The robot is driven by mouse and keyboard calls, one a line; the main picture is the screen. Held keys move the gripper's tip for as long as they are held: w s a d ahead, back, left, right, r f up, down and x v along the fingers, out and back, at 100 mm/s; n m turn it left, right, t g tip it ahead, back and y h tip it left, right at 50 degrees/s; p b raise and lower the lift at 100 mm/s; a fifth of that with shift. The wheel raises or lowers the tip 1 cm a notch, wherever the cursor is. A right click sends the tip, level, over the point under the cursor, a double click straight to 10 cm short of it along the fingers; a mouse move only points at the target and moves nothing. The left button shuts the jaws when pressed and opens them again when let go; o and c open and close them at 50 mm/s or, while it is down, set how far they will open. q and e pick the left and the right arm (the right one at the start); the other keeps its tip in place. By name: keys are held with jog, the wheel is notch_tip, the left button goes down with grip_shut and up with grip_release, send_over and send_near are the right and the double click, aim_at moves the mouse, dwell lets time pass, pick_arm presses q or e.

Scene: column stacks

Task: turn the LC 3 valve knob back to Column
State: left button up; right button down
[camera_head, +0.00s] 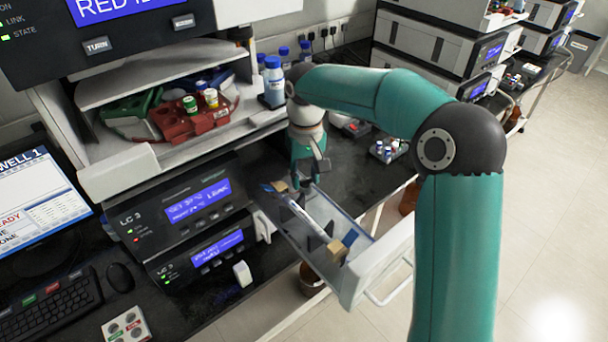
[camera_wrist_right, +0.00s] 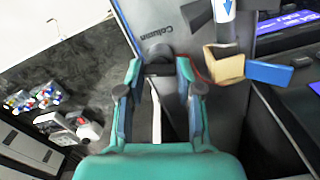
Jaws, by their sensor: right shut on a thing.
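My right gripper (camera_head: 306,180) reaches down over the far end of the pulled-out drawer (camera_head: 378,268) beside the LC 3 unit (camera_head: 178,212). In the right wrist view my right gripper (camera_wrist_right: 160,72) has its fingers on either side of a dark valve knob (camera_wrist_right: 158,56) and is shut on it. The word Column (camera_wrist_right: 167,32) is printed upside down on the grey panel just beyond the knob. The fingers hide much of the knob, and I cannot tell which way it points. My left gripper is not in view.
A tan block (camera_wrist_right: 222,65) and a blue block (camera_wrist_right: 270,73) sit close to the gripper. Small vials (camera_head: 388,150) stand on the dark bench. Open floor lies to the right.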

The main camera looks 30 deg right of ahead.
aim_at(305, 179)
jog(key=m, duration=0.5)
jog(key=shift+m, duration=0.4)
dwell(0.3)
jog(key=c, duration=0.8)
grip_release()
jog(key=shift+o, duration=0.2)
jog(key=shift+r, duration=0.15)
notch_tip(305, 179, up, 12)
jog(key=shift+f, duration=0.2)
